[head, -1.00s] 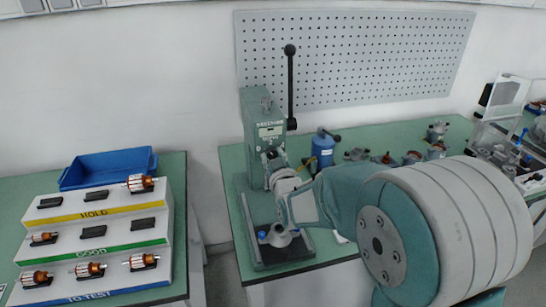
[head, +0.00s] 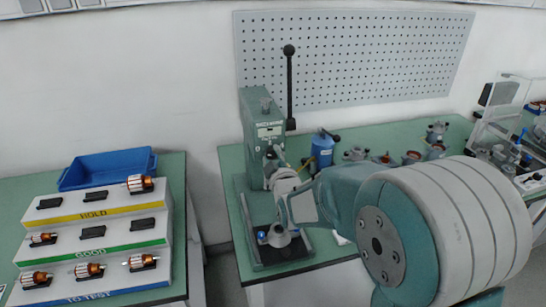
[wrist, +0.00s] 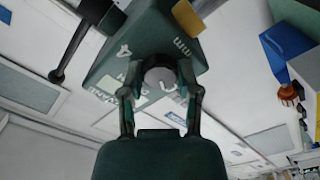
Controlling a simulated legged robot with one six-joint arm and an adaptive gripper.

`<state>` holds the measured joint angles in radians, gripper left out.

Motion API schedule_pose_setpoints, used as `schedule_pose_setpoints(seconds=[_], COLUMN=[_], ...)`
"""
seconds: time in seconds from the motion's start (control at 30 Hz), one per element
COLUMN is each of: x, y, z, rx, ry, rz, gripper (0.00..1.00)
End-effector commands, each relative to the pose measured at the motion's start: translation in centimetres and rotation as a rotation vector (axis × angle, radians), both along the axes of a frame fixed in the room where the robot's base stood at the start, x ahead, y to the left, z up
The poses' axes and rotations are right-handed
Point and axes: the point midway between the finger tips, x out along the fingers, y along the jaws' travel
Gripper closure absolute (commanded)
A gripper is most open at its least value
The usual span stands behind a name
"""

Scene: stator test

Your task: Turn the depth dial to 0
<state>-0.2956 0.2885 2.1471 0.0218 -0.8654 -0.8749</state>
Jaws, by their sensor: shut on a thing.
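The green press (head: 264,125) stands on the right bench with its black-knobbed lever upright. In the wrist view, the depth dial (wrist: 161,75) is a dark round knob with a grey face, below the press's green underside. White marks, including "mm" and what looks like a 4, show on the green surface around it. My gripper (wrist: 160,88) has one finger on each side of the dial and is shut on it. In the head view my gripper (head: 273,168) is at the front of the press, and the dial is hidden there. The dial's setting cannot be read.
The press base plate (head: 262,250) lies below my arm. A blue bottle-like thing (head: 322,150) stands close to its right. Several metal parts lie further right on the bench. A stepped rack (head: 110,235) and a blue bin (head: 107,169) are on the left bench, across a gap.

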Motion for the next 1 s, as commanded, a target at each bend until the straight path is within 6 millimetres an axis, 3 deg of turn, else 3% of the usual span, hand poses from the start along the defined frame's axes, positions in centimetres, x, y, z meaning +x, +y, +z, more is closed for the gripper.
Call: schedule_pose_setpoints(seconds=[0.37,0.4,0.47,0.87,1.0], x=[0.0,0.0,0.0,-0.1,-1.3], y=[0.2,0.2,0.2,0.0,-0.3], z=[0.1,0.1,0.0,0.0,0.1], rx=[-0.007,-0.007,-0.007,-0.005,-0.005], ry=[-0.004,-0.004,-0.004,-0.001,-0.002], rz=[0.007,0.007,0.005,0.001,0.002], gripper=[1.0,0.48,0.22,0.22,0.22])
